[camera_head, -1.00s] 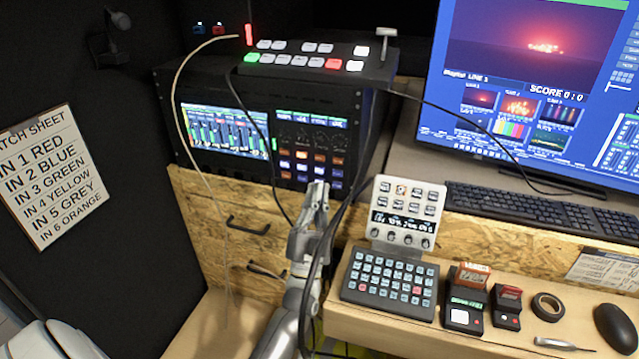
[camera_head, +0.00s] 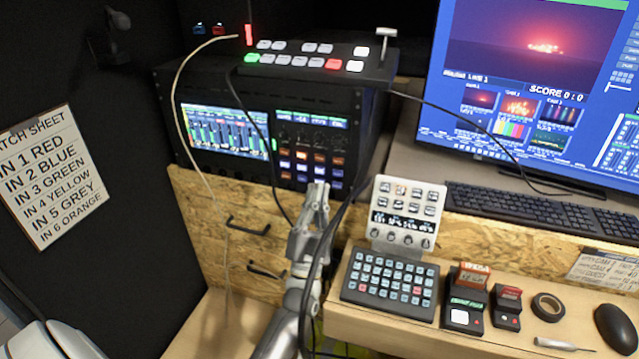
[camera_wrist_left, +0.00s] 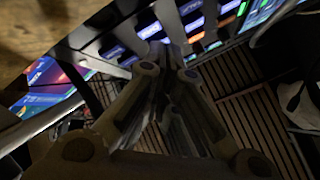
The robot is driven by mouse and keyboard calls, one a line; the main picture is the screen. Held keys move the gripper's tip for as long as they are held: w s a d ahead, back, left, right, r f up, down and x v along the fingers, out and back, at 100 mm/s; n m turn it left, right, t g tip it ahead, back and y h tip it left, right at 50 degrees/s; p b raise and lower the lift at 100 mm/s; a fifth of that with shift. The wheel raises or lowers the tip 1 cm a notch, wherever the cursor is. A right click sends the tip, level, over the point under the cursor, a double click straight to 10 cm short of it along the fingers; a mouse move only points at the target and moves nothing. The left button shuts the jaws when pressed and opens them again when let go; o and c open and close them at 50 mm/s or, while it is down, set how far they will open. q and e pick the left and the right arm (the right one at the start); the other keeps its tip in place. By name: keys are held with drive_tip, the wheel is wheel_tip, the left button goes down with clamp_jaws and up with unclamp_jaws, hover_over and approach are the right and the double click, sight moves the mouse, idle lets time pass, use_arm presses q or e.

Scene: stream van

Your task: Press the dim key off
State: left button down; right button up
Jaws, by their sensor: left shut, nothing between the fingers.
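A black rack unit (camera_head: 360,135) holds a panel of small keys (camera_head: 302,156), lit white, orange, red and blue. I cannot read labels, so I cannot tell which is the dim key. My left gripper (camera_head: 318,189) is shut and empty, its tips pointing up at the panel's bottom rows and partly hiding them. I cannot tell whether the tips touch a key. In the left wrist view the shut fingers (camera_wrist_left: 167,60) point toward several blue, orange and green lit keys (camera_wrist_left: 193,26). My right gripper is not in view.
A switcher (camera_head: 310,70) sits on the rack. A small upright controller (camera_head: 405,215) and a keypad (camera_head: 390,285) stand on the desk right of my left arm. Black cables hang close to the gripper. Wooden drawers (camera_head: 245,255) are below the rack.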

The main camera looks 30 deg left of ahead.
use_arm(q)
drive_tip(key=shift+w, duration=0.1)
drive_tip(key=shift+w+a, duration=0.1)
drive_tip(key=shift+w, duration=0.2)
drive_tip(key=shift+w, duration=0.25)
idle(0.4)
drive_tip(key=shift+s, duration=0.75)
